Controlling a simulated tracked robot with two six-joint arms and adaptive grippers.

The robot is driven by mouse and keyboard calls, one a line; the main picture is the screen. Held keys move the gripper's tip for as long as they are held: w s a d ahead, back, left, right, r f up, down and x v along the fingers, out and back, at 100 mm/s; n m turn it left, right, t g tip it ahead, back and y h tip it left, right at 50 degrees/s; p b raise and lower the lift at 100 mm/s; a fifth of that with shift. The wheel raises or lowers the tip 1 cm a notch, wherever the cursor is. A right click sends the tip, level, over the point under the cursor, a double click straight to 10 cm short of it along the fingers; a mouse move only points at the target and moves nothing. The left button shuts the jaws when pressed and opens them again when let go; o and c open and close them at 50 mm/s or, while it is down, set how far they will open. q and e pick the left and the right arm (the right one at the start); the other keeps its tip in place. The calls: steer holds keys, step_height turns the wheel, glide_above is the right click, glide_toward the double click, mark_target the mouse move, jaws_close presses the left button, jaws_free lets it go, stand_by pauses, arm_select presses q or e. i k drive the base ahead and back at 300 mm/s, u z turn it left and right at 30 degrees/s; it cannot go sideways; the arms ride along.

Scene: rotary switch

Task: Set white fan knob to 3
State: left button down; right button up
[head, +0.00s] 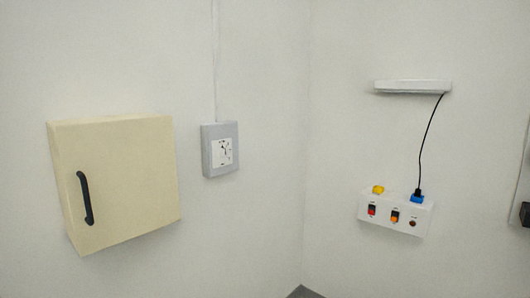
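The fan knob unit (220,149) is a grey box with a white face on the left wall, right of a cream cabinet. A small dark-marked dial (224,151) sits on its white face. The dial's numbers and the pointer's setting are too small to read. Neither of my grippers shows in the head view.
The cream cabinet (117,182) with a black handle (85,198) juts from the left wall. A white switch box (396,213) on the right wall has a blue plug (417,197), whose black cord (424,140) runs up to a white lamp (412,86). The wall between is bare.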

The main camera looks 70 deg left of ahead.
mark_target(223, 152)
steer(key=z, duration=0.15)
steer(key=i, duration=1.05)
steer(key=u, duration=3.8)
steer(key=i, duration=0.95)
steer(key=z, duration=0.2)
